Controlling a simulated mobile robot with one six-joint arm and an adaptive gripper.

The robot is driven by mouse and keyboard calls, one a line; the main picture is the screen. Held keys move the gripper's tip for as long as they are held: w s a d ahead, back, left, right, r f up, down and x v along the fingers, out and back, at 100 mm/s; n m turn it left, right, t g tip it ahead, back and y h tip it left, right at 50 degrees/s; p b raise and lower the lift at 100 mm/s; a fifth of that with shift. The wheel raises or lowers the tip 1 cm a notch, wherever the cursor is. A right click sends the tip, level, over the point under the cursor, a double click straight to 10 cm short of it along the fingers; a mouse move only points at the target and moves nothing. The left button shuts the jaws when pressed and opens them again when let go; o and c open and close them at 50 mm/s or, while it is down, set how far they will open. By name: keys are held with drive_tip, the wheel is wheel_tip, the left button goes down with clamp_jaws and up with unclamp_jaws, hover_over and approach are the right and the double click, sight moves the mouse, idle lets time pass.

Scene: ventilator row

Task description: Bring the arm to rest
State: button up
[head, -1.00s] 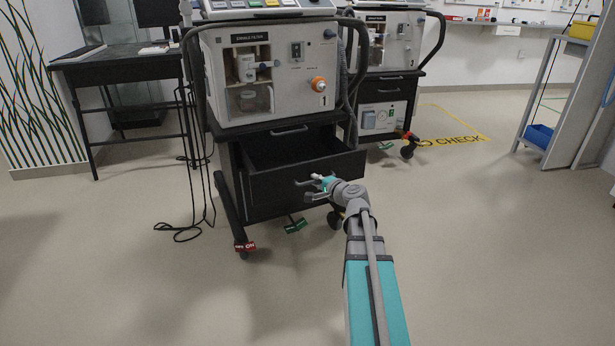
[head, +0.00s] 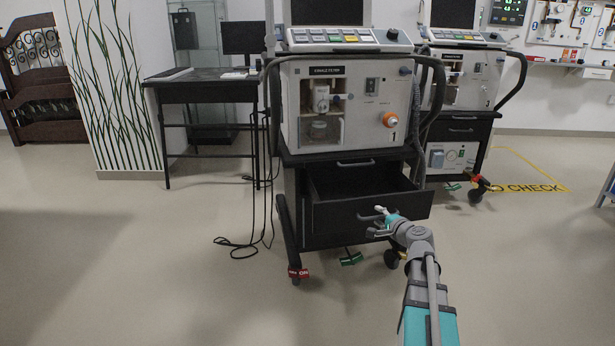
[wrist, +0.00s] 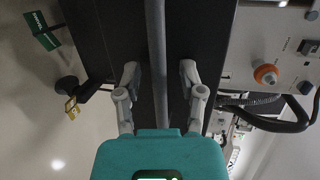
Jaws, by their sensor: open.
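My gripper (head: 378,222) is open at the front of the pulled-out black drawer (head: 368,216) of the ventilator cart marked 1. Nothing is seen held. My arm reaches in from the lower right of the head view. The ventilator (head: 345,108) with its orange knob stands on the cart above the drawer.
A second ventilator cart (head: 460,145) stands behind at right. A black desk (head: 205,90) with a monitor is at left. Cables (head: 240,245) lie on the floor left of the cart. A red-tagged caster (head: 297,272) is at the cart's front. Floor in front is clear.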

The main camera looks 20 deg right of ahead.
drive_tip(key=s+a+n+g+y+p, duration=0.25)
drive_tip(key=a+n+g+p, duration=0.2)
drive_tip(key=a, duration=0.55)
drive_tip(key=s+a+n+g+y+p, duration=0.1)
drive_tip(key=s+a+n+g+p, duration=0.4)
drive_tip(key=a, duration=0.6)
drive_tip(key=s+a+r+n+g+h+p, duration=0.3)
drive_tip(key=s+a+n+g+h+p, duration=0.3)
drive_tip(key=s+n+p, duration=0.45)
wheel_tip(320, 180, up, 38)
drive_tip(key=s+m+p, duration=0.1)
drive_tip(key=m+p, duration=0.2)
drive_tip(key=p, duration=3.2)
drive_tip(key=shift+a+f+p, duration=0.15)
drive_tip(key=shift+f+p, duration=0.1)
drive_tip(key=shift+p, duration=0.05)
